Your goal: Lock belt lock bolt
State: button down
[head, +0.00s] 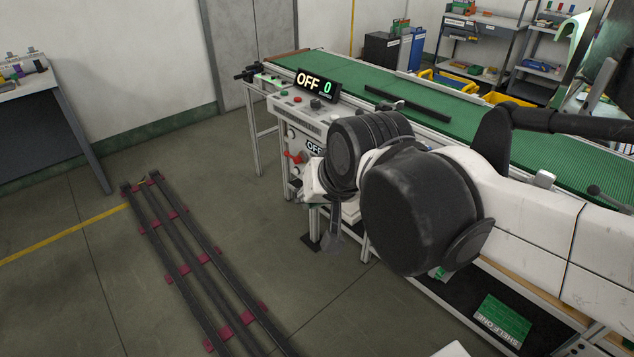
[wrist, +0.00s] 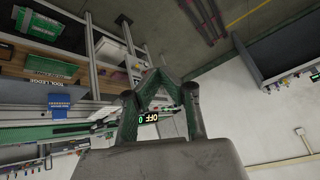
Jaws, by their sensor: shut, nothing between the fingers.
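The belt conveyor (head: 450,125) has a green belt and runs from the left back to the right in the head view. Its control box (head: 300,112) carries small buttons. A display (head: 316,84) on top reads "OFF 0" and also shows in the wrist view (wrist: 148,117). A red handle (head: 294,157) sits on the box's front, beside a second "OFF" sign (head: 314,147). I cannot tell which part is the lock bolt. My gripper (wrist: 156,74) is shut and empty in the wrist view, its fingertips together. In the head view my arm hides part of the box's front.
Dark rails with red blocks (head: 190,255) lie on the floor at left. A grey table (head: 40,90) stands at the far left, shelves (head: 485,45) at the back right. The floor between rails and conveyor is clear.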

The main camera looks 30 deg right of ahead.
jog(key=w+d+f+m+t+b, duration=0.1)
jog(key=w+d+f+m+b, duration=0.3)
jog(key=w+m, duration=0.6)
jog(key=w+d+f+m+b, duration=0.2)
jog(key=w+d+f+m, duration=0.4)
jog(key=w, duration=0.9)
jog(key=w+d+f+m+b, duration=0.1)
jog(key=w+d+f+m, duration=0.3)
jog(key=f, duration=0.4)
jog(key=w+d+f+m+t+b, duration=0.1)
jog(key=w+d+f+m+b, duration=0.1)
jog(key=w+d+f+m, duration=0.3)
jog(key=w+d+f+m+t+b, duration=0.1)
jog(key=w+d+f+m, duration=0.3)
jog(key=f, duration=0.7)
jog(key=d+m, duration=0.2)
jog(key=d, duration=0.1)
jog(key=shift+w+d+f+m+y, duration=0.15)
jog(key=shift+d+f+m+y, duration=0.15)
jog(key=shift+d+f+m, duration=0.1)
jog(key=shift+w+b, duration=0.1)
jog(key=shift+b, duration=0.2)
jog(key=w+r+b+x, duration=0.2)
jog(key=b+x, duration=0.2)
jog(key=x, duration=0.8)
